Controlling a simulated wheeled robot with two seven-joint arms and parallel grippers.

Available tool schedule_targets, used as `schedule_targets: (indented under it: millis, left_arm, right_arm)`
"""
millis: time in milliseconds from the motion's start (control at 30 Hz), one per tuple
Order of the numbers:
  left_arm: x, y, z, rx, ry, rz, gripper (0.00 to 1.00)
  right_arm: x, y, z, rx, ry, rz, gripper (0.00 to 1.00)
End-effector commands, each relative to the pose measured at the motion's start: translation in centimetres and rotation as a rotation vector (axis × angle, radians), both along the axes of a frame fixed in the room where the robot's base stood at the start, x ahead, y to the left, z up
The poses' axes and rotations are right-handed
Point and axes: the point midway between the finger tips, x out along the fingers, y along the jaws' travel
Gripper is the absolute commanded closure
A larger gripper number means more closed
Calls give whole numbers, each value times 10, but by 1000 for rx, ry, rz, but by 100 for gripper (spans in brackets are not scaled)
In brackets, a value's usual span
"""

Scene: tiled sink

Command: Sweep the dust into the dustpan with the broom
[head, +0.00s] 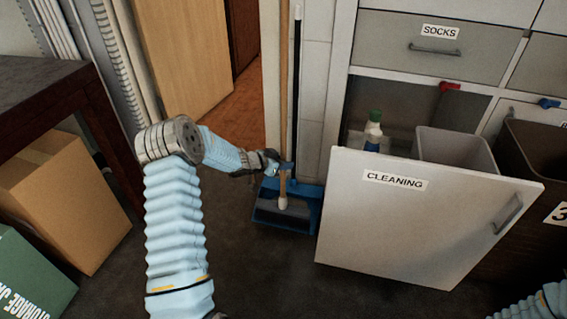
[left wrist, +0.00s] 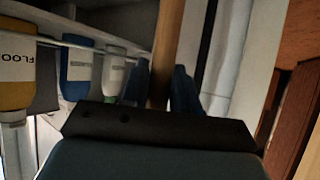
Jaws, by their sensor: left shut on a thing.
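The broom's wooden handle (head: 284,70) stands upright by the white wall panel. A dark grey piece at its foot, which looks like the broom head (head: 285,215), rests in or against the blue dustpan (head: 313,193). The dustpan's black handle (head: 296,90) rises just right of the wood. My left gripper (head: 279,166) is shut on the lower broom handle. In the left wrist view the wooden handle (left wrist: 167,45) runs between my two blue fingers (left wrist: 163,90). My right gripper is out of view; only part of that arm shows at bottom right. I cannot make out any dust.
An open drawer front labelled CLEANING (head: 420,215) juts out right of the dustpan, with bottles and a grey bin (head: 455,145) behind it. A dark table (head: 50,100), a cardboard box (head: 60,200) and a green box (head: 30,275) stand left. The central dark floor is clear.

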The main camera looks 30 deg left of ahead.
Motion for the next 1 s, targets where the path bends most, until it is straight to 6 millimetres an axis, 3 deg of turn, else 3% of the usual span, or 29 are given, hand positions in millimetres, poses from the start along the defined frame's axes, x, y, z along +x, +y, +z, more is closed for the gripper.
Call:
schedule_targets:
  millis: [33, 533, 1000]
  left_arm:
    - [-1, 0, 13, 0, -4, 0, 100]
    - [-22, -5, 62, 1, -3, 1, 100]
    - [-27, -6, 66, 1, -4, 0, 100]
  right_arm:
    - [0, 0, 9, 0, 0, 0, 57]
    - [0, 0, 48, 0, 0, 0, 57]
    - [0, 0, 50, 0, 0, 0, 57]
